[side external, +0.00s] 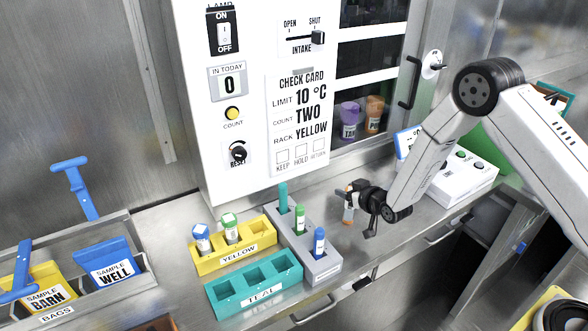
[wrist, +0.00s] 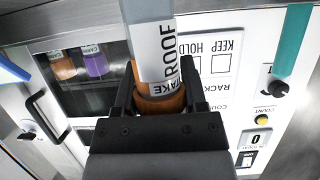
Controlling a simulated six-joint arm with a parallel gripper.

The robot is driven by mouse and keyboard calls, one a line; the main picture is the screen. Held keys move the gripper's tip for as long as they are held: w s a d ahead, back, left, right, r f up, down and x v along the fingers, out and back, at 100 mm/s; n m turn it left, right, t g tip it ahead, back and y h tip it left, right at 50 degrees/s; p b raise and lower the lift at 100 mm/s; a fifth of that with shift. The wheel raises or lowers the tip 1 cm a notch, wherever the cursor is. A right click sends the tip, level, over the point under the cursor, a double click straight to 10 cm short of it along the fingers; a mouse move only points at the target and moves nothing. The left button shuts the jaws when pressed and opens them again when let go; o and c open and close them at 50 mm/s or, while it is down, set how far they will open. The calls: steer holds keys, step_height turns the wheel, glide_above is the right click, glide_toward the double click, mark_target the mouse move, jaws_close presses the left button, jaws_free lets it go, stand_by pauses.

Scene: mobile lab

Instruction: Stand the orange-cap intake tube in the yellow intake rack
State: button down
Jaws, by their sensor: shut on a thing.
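The orange-cap intake tube (side external: 348,213) is in my gripper (side external: 359,208), held above the bench to the right of the racks. In the wrist view the jaws are closed around its orange cap (wrist: 160,104), and its pale body with a partly readable label (wrist: 156,45) extends away from them. The yellow intake rack (side external: 236,259) stands on the bench at the left. A blue-capped tube (side external: 201,238) and a green-capped tube (side external: 230,228) stand in its left and middle places. Its right place (side external: 262,231) looks empty.
An empty teal rack (side external: 255,298) stands in front of the yellow one. A grey rack (side external: 322,267) with several upright items stands between my gripper and the yellow rack. A white panel (side external: 300,90) rises behind. Bag bins (side external: 75,290) are at the left.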

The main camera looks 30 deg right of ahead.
steer(key=shift+f, duration=0.1)
steer(key=shift+c, duration=0.7)
jaws_free()
steer(key=v, duration=1.2)
steer(key=shift+r, duration=0.2)
stand_by(0.3)
